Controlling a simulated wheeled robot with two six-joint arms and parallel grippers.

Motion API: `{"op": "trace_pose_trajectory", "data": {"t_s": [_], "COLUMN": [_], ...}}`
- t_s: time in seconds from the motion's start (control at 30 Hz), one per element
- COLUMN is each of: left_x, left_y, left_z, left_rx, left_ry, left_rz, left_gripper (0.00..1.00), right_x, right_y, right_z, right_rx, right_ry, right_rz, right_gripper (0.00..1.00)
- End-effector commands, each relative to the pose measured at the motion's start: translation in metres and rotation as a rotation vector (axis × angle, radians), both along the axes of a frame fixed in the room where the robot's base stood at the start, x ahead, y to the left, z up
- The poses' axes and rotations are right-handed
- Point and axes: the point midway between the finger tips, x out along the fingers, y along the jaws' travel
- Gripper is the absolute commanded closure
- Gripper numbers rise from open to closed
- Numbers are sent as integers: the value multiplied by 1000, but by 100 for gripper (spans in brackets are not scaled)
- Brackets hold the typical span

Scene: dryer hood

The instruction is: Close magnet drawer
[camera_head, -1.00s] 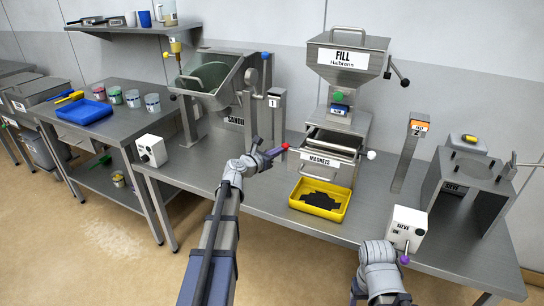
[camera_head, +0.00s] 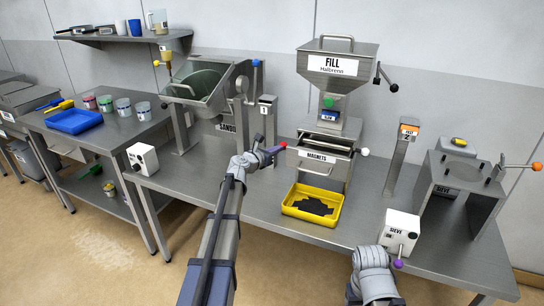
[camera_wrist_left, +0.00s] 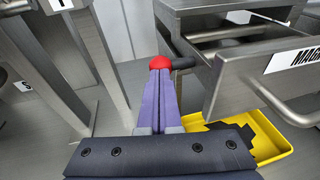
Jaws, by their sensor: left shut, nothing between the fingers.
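The magnet drawer (camera_head: 320,164), a steel box with a MAGNETS label and a bar handle, sticks out from the front of the FILL machine. It stands open, with a gap behind its front panel. A red-tipped knob (camera_head: 284,145) is at its left side. My left gripper (camera_head: 270,154) is shut and empty, just left of the drawer. In the left wrist view its fingers (camera_wrist_left: 157,103) point at the red knob (camera_wrist_left: 159,62), which is right at their tips; I cannot tell if they touch. My right gripper is not clearly in view; only my right arm shows at the bottom.
A yellow tray (camera_head: 290,208) with dark material sits below the drawer. The SANDING machine post (camera_head: 267,120) stands behind my left gripper. A white SIEVE switch box (camera_head: 400,232) and the sieve stand (camera_head: 455,185) are at the right.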

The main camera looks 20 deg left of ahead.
Motion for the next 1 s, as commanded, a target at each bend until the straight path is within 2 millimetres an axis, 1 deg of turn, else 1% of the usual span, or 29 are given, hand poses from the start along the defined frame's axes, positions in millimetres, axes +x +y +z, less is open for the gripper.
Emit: {"op": "trace_pose_trajectory", "data": {"t_s": [0.03,0.2,0.3,0.4,0.5,0.6,0.9,1.0], "left_x": [20,65,87,102,108,110,111,106], "left_y": [0,-1,-2,-2,-3,-4,-5,-5], "left_z": [0,0,0,0,0,0,1,3], "left_rx": [0,1,1,0,0,-1,-2,-3], "left_ry": [0,0,0,0,0,-1,-1,-2], "left_rz": [-2,-2,-1,0,1,1,0,0], "left_gripper": [100,100,100,100,100,100,100,100], "right_x": [0,0,0,0,0,0,0,0], "right_y": [0,0,0,0,0,0,0,0], "right_z": [0,0,0,0,0,0,0,2], "right_rx": [0,0,0,0,0,0,0,0], "right_ry": [0,0,0,0,0,0,0,0], "right_rz": [0,0,0,0,0,0,0,0], "right_gripper": [31,31,31,31,31,31,31,31]}}
